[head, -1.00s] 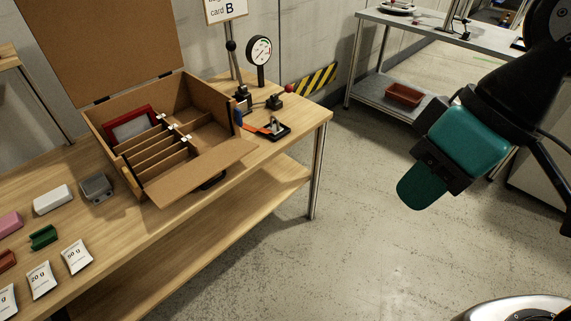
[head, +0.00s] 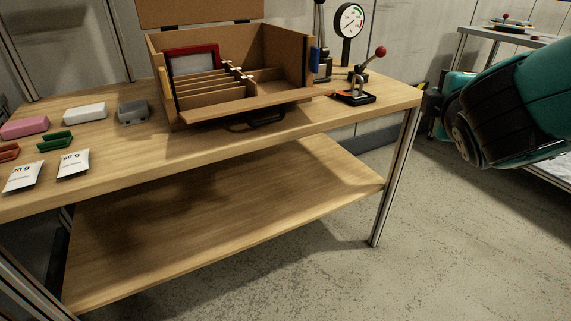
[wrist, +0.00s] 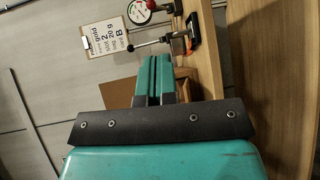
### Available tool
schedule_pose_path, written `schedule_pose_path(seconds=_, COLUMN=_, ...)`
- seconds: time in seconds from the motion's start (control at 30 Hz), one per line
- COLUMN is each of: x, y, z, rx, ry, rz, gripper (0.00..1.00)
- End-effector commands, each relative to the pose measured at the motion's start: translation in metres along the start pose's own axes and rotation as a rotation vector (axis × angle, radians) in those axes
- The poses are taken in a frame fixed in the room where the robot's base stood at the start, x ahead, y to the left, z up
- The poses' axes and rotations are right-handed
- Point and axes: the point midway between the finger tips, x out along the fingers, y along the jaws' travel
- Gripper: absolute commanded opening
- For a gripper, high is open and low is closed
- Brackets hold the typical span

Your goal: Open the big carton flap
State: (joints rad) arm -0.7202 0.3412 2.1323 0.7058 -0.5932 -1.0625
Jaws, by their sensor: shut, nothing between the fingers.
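The brown carton (head: 311,62) stands on the wooden table in the head view. Its big lid flap (head: 198,11) stands up at the back, cut off by the picture's top. A narrower front panel (head: 240,103) leans outward at the front edge. Inside are dividers and a red-framed panel (head: 193,60). In the wrist view, my gripper (wrist: 155,60) is shut and empty, its two teal fingers together. A brown cardboard panel (wrist: 118,92) shows beyond it, and the fingers hide part of the carton. Whether they touch it cannot be told.
A dial gauge (head: 349,20) and a red-knobbed toggle clamp (head: 355,95) stand right of the carton. Blocks, including a white one (head: 85,113), and labelled sachets (head: 73,164) lie to its left. The lower shelf (head: 220,220) is bare. Open floor lies right of the table.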

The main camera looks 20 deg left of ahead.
Motion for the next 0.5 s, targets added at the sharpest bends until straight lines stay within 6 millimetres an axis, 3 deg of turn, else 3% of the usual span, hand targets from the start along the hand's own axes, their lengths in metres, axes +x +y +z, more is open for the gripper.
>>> schedule_pose_path(seconds=0.03, x=0.012, y=-0.038, z=-0.019, rx=-0.121, ry=0.02, rz=0.087, gripper=0.0)
schedule_pose_path(seconds=0.23, x=0.017, y=-0.086, z=-0.096, rx=-0.634, ry=0.058, rz=0.478, gripper=0.0)
schedule_pose_path(seconds=0.4, x=-0.003, y=-0.132, z=-0.165, rx=-1.001, ry=0.065, rz=0.777, gripper=0.0)
schedule_pose_path(seconds=0.5, x=-0.016, y=-0.153, z=-0.194, rx=-1.147, ry=0.061, rz=0.905, gripper=0.0)
